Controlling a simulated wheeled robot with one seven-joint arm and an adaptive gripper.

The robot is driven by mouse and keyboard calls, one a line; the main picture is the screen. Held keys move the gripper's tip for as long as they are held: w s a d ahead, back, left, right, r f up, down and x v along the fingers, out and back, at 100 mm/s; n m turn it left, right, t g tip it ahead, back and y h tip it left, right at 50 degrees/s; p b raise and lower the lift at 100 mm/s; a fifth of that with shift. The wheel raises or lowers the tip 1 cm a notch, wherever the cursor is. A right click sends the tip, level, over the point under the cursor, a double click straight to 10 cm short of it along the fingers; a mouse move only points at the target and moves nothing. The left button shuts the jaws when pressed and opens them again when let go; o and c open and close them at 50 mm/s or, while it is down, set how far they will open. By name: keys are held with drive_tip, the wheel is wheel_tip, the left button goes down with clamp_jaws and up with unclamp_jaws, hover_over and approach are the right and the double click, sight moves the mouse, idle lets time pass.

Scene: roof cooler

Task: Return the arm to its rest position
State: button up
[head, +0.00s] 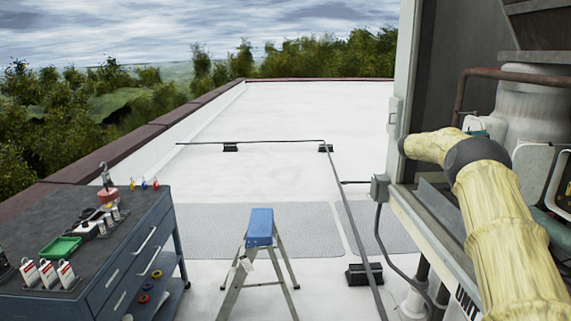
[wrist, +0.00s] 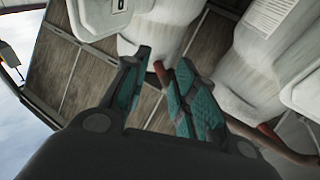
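My arm (head: 500,235), in a pale yellow cover with a dark joint band, reaches up along the right side of the head view. It bends left at the top, in front of the open unit. My gripper (wrist: 163,62) shows in the wrist view with its two teal-padded fingers apart and nothing visible held between them. Pale cylindrical housings (wrist: 265,65) and a reddish-brown pipe (wrist: 270,137) lie beyond the fingers. The gripper itself is not clearly visible in the head view.
The cooler unit's grey frame (head: 405,85) and a reddish pipe (head: 520,76) stand close to the arm. A blue tool cart (head: 128,262) with small items is at left. A blue-topped stepladder (head: 260,226) stands mid-front. The white roof (head: 290,110) beyond is mostly open.

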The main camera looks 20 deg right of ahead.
drive_tip(key=w+a+f+n+t+h, duration=0.3)
drive_tip(key=w+a+f+n+t, duration=0.5)
drive_tip(key=f, duration=0.4)
drive_tip(key=w+a+f+n+t+h, duration=0.2)
drive_tip(key=w+a+f+n+t, duration=0.4)
drive_tip(key=w+a+f+t, duration=0.5)
drive_tip(key=s+a+f+n+t+y, duration=0.2)
drive_tip(key=s+a+f+n+y, duration=0.1)
drive_tip(key=a+f, duration=0.5)
drive_tip(key=s+a+f+n+t+y, duration=0.2)
drive_tip(key=s+a+f+n+y, duration=0.15)
drive_tip(key=a+f, duration=0.45)
drive_tip(key=s+a+f+n+t+y, duration=0.2)
drive_tip(key=a+f+y, duration=0.2)
drive_tip(key=f, duration=0.7)
drive_tip(key=s+a+f+n+g+y, duration=0.1)
drive_tip(key=s+a+f+g+y, duration=0.15)
drive_tip(key=s+a+f, duration=0.8)
drive_tip(key=s+a+f+n+g+y, duration=0.2)
drive_tip(key=s+a+f+y, duration=0.25)
drive_tip(key=s+a, duration=0.6)
drive_tip(key=s+a+g+y, duration=0.1)
drive_tip(key=s+a+g, duration=0.2)
drive_tip(key=s, duration=1.4)
drive_tip(key=s+a+g+y, duration=0.2)
drive_tip(key=s+a+g, duration=0.2)
drive_tip(key=s, duration=1.3)
drive_tip(key=shift+a+f, duration=0.15)
drive_tip(key=shift+a, duration=0.45)
